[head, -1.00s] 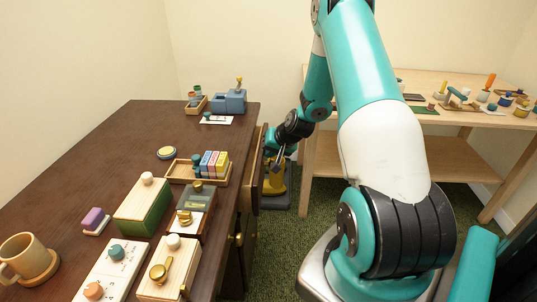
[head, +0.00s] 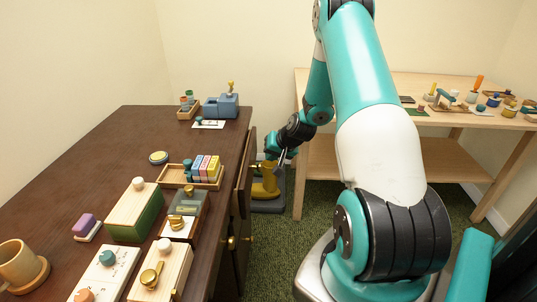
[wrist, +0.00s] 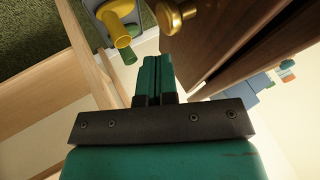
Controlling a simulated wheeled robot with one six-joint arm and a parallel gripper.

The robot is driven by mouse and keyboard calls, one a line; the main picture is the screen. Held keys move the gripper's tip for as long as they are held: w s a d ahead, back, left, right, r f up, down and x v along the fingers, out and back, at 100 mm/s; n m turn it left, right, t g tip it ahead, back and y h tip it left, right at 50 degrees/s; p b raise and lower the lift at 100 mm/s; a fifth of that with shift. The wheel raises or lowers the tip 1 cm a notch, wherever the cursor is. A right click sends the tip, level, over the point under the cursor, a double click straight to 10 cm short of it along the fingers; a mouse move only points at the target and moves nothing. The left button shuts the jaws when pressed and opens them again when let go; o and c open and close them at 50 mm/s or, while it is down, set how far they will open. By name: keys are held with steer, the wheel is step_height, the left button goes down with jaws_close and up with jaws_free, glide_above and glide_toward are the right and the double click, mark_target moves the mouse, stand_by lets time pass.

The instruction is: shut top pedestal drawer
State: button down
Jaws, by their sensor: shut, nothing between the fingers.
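The dark brown desk (head: 110,130) fills the left of the head view. The top drawer front (head: 245,180) stands out a little from its right side, so the drawer looks partly open. My gripper (head: 277,156) is at the right of this front, near its far end and apart from it. In the wrist view my gripper (wrist: 153,70) has its teal fingers together and holds nothing. A brown wooden front (wrist: 205,35) with a brass knob (wrist: 175,14) is just beyond and right of the fingertips. Any contact is unclear there.
Boxes, a rack of coloured blocks (head: 205,168) and a mug (head: 20,265) stand on the desk. A light wood table (head: 390,90) with small items stands at the back right.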

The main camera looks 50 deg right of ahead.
mark_target(250, 168)
steer(key=s+a+r, duration=0.5)
steer(key=s+r, duration=0.4)
steer(key=s, duration=0.1)
steer(key=shift+w+a+f+b, duration=0.15)
steer(key=shift+w+a+f, duration=0.3)
steer(key=shift+w+f, duration=1)
steer(key=shift+w+a+f+b, duration=0.1)
steer(key=shift+w+a+f, duration=0.35)
steer(key=shift+w+f, duration=0.9)
steer(key=shift+w+a+f+b, duration=0.15)
steer(key=shift+w+a+f, duration=0.3)
steer(key=shift+w+f, duration=1)
steer(key=shift+w+r, duration=0.35)
steer(key=shift+r, duration=0.05)
